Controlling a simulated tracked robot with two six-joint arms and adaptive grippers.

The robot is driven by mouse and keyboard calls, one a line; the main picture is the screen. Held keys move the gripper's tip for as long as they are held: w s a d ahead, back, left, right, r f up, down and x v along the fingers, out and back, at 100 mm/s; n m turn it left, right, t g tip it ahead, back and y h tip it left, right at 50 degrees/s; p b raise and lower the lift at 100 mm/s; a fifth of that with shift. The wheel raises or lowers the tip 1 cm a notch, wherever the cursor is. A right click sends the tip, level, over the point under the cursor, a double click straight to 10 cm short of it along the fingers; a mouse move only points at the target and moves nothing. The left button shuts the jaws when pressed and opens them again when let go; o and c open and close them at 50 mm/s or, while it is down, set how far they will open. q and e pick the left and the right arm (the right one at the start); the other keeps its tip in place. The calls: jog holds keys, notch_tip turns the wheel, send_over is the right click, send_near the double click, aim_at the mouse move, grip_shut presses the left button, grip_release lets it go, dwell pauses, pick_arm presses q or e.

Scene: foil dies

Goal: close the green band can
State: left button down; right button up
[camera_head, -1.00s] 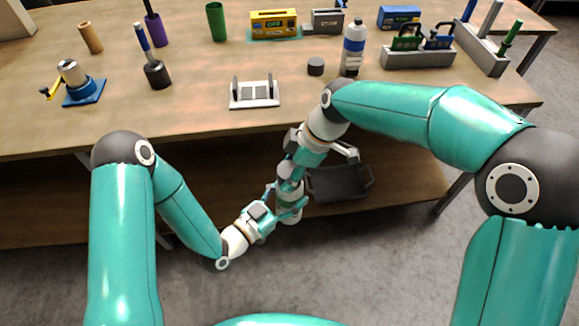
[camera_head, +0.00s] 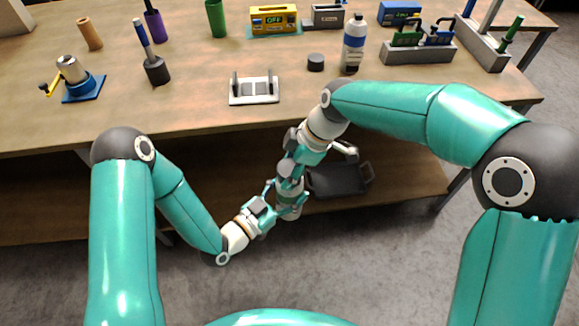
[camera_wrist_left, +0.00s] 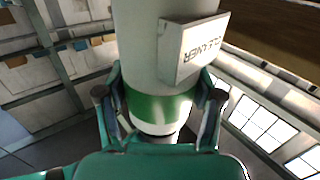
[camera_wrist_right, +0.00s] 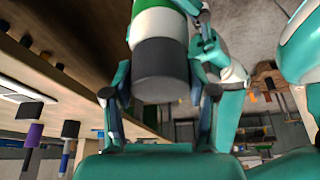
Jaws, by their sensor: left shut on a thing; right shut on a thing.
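The green band can (camera_head: 289,211) is held upright in front of the table between my two grippers. It is white with a green band (camera_wrist_left: 160,106) and a label plate reading CLEANER (camera_wrist_left: 194,48). My left gripper (camera_head: 281,206) is shut on the can around its green band, one finger on each side in the left wrist view (camera_wrist_left: 160,92). My right gripper (camera_head: 290,182) is above it, shut on a dark grey cap (camera_wrist_right: 160,70) at the can's top. The cap is in line with the white body; I see no clear gap, but cannot tell how tight it sits.
The wooden table (camera_head: 190,110) is behind the grippers, with a white rack (camera_head: 254,92), a dark round disc (camera_head: 316,62) and a white bottle (camera_head: 354,45). A dark tray (camera_head: 338,180) lies on the lower shelf behind the can. Open floor is in front.

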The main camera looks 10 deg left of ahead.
jog(key=shift+f, duration=0.2)
jog(key=o, duration=0.9)
jog(key=shift+c, duration=0.2)
jog(key=v, duration=1.2)
jog(key=shift+f, duration=0.1)
